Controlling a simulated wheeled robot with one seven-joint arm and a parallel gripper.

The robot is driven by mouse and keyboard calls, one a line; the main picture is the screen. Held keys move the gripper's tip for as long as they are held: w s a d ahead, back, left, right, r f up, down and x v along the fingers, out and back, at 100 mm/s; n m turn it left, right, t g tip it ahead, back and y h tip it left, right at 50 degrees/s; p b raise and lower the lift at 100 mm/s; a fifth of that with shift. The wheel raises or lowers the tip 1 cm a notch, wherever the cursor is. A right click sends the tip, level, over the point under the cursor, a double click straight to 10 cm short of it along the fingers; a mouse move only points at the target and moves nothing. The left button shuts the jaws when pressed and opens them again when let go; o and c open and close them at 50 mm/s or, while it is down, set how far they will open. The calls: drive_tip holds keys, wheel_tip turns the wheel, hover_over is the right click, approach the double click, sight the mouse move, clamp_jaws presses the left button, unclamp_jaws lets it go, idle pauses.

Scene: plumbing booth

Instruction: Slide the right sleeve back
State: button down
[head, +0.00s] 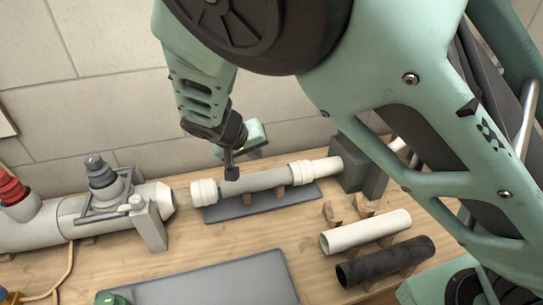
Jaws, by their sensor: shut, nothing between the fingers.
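A grey pipe section (260,182) lies on small wooden supports over a dark grey mat at the back of the bench. A white ribbed sleeve, the right sleeve (301,171), sits around the pipe run toward its right end. A similar white left sleeve (205,192) sits at its left end. My gripper (231,176) points down with its fingers together, at the pipe just right of the left sleeve and well left of the right sleeve. I cannot tell whether the fingertips touch the pipe.
A dark grey block (358,168) holds the run's right end. A large clamped grey pipe (95,220) stands left. A white tube (365,231) and a black tube (385,261) lie at front right. A grey mat (215,287) in front looks mostly bare.

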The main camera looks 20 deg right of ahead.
sight(304, 161)
drive_tip(key=p+x, duration=0.1)
drive_tip(key=x, duration=0.9)
drive_tip(key=shift+d+p, duration=0.1)
drive_tip(key=shift+p, duration=0.25)
drive_tip(key=shift+d+r+p, duration=0.15)
drive_tip(key=shift+d+p, duration=0.35)
drive_tip(key=shift+d, duration=1.4)
drive_tip(key=shift+d, duration=0.15)
drive_tip(key=d, duration=0.1)
drive_tip(key=d+b, duration=0.1)
drive_tip(key=d, duration=0.2)
drive_tip(key=shift+f, duration=0.25)
drive_tip(key=shift+d+r, duration=0.15)
drive_tip(key=shift+d, duration=0.35)
